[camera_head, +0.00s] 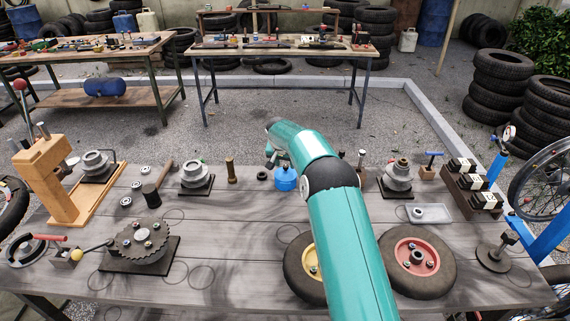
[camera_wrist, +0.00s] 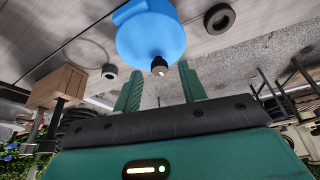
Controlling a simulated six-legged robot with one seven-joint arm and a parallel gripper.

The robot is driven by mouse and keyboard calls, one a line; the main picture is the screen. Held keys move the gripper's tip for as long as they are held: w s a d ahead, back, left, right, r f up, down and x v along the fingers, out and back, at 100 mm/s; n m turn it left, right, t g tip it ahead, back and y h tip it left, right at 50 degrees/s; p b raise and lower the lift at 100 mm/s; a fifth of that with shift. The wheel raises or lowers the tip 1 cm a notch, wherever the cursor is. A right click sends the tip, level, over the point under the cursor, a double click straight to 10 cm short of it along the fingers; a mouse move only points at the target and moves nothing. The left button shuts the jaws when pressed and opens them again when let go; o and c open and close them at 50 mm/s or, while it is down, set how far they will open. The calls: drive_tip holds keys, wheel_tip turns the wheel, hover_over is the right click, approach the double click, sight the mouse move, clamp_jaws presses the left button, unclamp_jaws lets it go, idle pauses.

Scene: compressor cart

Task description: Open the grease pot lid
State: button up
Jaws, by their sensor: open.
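The blue grease pot (camera_head: 285,180) stands on the grey wooden workbench, just below the end of my arm in the head view, which partly hides it. In the wrist view the blue pot (camera_wrist: 146,36) fills the upper middle, with a small dark knob (camera_wrist: 159,66) sticking out toward my gripper. My gripper (camera_wrist: 160,70) is open, its two green fingers on either side of the knob's line. The knob shows near the fingertips; I cannot tell whether they touch it. In the head view my gripper (camera_head: 271,158) is small and mostly hidden behind my wrist.
A dark ring (camera_head: 262,176) and a brown cylinder (camera_head: 231,170) stand left of the pot. A flanged metal part (camera_head: 195,175) is farther left, another (camera_head: 398,172) to the right. Two wheels, one red (camera_head: 417,262), lie at the front. The bench's middle left is partly clear.

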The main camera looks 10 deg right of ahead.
drive_tip(key=shift+w+d+f, duration=0.1)
drive_tip(key=shift+w+f, duration=0.05)
drive_tip(key=shift+f, duration=0.15)
clamp_jaws()
